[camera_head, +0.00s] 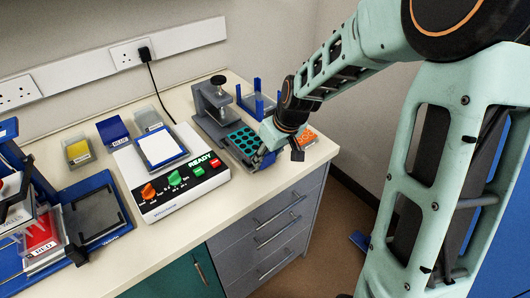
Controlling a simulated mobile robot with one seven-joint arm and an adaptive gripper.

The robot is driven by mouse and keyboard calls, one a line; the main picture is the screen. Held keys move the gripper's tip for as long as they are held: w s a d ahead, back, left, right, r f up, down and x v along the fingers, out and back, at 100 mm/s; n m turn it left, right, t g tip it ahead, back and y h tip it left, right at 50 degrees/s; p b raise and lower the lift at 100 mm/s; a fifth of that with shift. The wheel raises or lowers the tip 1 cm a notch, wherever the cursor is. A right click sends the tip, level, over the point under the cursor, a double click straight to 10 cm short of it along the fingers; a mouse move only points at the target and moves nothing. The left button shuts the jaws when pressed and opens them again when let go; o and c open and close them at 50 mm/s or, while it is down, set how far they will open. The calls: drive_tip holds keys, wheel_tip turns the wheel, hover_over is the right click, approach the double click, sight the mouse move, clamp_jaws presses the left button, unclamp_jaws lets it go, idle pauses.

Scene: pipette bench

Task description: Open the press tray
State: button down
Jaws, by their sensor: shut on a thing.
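The grey press (207,105) with a black knob on top stands at the back right of the bench. Its tray (242,140), a teal plate with dark round wells, lies in front of the press column. My gripper (268,152) reaches in from the right and is low at the tray's front right edge. It is shut on what looks to be the tray's front edge or handle; the fingers and wrist hide the exact contact.
A white device (180,197) reading "READY" stands left of the press. A blue rack (257,98) is behind the gripper, and an orange block (308,137) lies to its right. Blue stations and boxes fill the left. Drawers (268,232) are below the bench edge.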

drive_tip(key=c, duration=1.2)
unclamp_jaws()
drive_tip(key=shift+a, duration=0.1)
drive_tip(key=shift+o, duration=0.2)
drive_tip(key=shift+r, duration=0.1)
drive_tip(key=v, duration=1.2)
